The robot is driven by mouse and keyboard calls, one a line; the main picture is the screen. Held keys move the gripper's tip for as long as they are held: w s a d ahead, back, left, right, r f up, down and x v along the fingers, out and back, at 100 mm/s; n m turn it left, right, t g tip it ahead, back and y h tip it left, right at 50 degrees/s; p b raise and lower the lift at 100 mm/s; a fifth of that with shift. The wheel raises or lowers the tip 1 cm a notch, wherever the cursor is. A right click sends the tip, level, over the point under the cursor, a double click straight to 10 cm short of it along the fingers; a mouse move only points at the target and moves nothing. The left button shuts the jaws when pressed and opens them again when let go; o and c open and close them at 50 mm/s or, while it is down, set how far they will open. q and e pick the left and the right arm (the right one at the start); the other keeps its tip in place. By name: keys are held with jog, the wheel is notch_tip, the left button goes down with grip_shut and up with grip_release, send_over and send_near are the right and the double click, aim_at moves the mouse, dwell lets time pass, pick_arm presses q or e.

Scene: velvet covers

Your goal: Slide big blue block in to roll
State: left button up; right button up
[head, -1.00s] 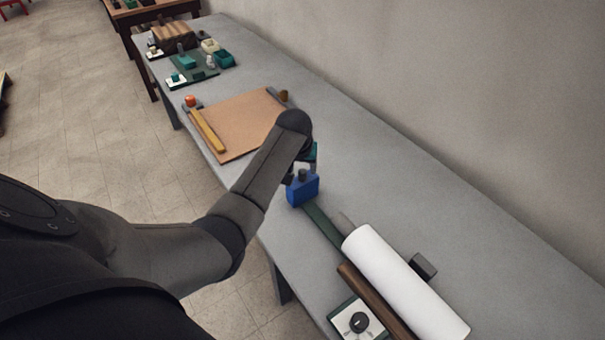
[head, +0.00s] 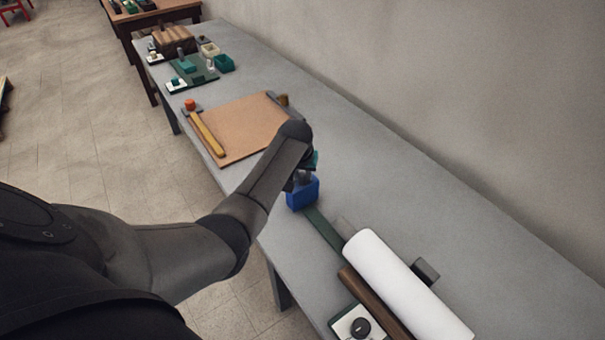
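The big blue block (head: 302,193) sits at the far end of a dark green strip (head: 323,229) on the grey table. A small knob seems to stand on top of the block. The white roll (head: 405,287) lies at the near end of the strip, apart from the block. My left gripper (head: 304,177) is right at the top of the block, pointing down. My own wrist hides most of its fingers, so I cannot tell whether they are closed on the knob. My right gripper is not in view.
A brown wooden bar (head: 372,300) lies along the roll's left side. A white plate with a black knob (head: 360,326) is at the front edge. A dark grey block (head: 425,271) stands right of the roll. A tan board (head: 240,128) lies beyond my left arm. The table's right side is clear.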

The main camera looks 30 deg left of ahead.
pick_arm(q)
grip_shut()
dwell(0.9)
